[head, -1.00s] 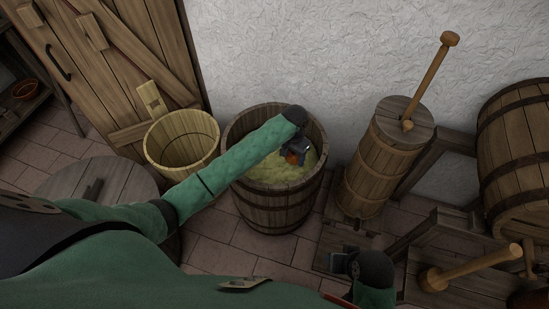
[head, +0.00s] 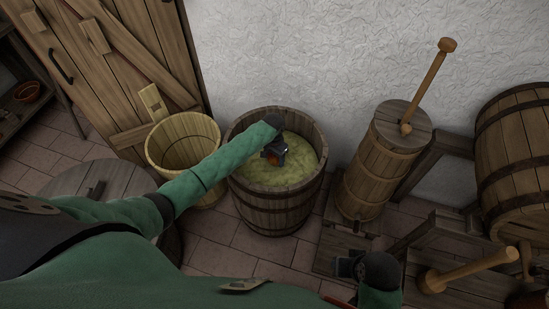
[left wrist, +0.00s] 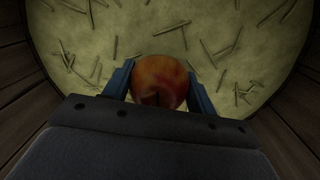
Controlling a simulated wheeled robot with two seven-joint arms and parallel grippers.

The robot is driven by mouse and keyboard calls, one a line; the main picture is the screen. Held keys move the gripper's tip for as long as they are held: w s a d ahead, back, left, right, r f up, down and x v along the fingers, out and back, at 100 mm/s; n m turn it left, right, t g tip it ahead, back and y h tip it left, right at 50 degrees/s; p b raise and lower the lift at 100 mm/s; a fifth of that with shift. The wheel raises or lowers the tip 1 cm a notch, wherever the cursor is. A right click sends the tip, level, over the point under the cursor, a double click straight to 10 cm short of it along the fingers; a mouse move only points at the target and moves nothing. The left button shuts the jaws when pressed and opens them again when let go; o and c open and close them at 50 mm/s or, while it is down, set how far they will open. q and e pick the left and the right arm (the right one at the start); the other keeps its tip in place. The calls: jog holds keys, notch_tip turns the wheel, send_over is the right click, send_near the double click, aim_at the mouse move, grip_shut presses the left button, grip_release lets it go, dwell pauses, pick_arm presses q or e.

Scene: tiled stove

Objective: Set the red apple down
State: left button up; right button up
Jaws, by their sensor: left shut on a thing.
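The red apple (left wrist: 160,80) is between the two blue fingers of my left gripper (left wrist: 160,88) in the left wrist view. The gripper is shut on it. In the head view, the left gripper (head: 272,157) is over the inside of a dark wooden barrel (head: 277,214), and only a small reddish part of the apple (head: 271,158) shows. Pale yellow-green filling with straw-like bits (left wrist: 230,45) lies below the apple. I cannot tell whether the apple touches it. My right gripper (head: 345,266) is at the bottom of the head view, with its fingers too dark to judge.
A pale wooden bucket (head: 183,147) stands left of the barrel. A churn with a long handle (head: 381,165) stands to its right. A wooden stand (head: 440,240) and a lying barrel (head: 515,150) are at the far right. A white wall (head: 300,50) is behind.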

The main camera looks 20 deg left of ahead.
pick_arm(q)
jog(key=shift+f, duration=0.3)
pick_arm(e)
jog(key=shift+d+r, duration=0.1)
jog(key=shift+d, duration=0.1)
pick_arm(q)
jog(key=shift+f, duration=0.1)
jog(key=o, duration=1)
jog(key=shift+o, duration=0.2)
pick_arm(e)
jog(key=shift+a, duration=0.2)
pick_arm(q)
jog(key=r, duration=1.1)
jog(key=shift+w+a+b, duration=0.25)
jog(key=shift+w+b, duration=0.1)
jog(key=shift+w, duration=0.05)
jog(key=shift+r, duration=0.6)
pick_arm(e)
jog(key=shift+w+a+f, duration=0.2)
jog(key=shift+a+f, duration=0.2)
jog(key=shift+f, duration=0.2)
jog(key=shift+r, duration=0.2)
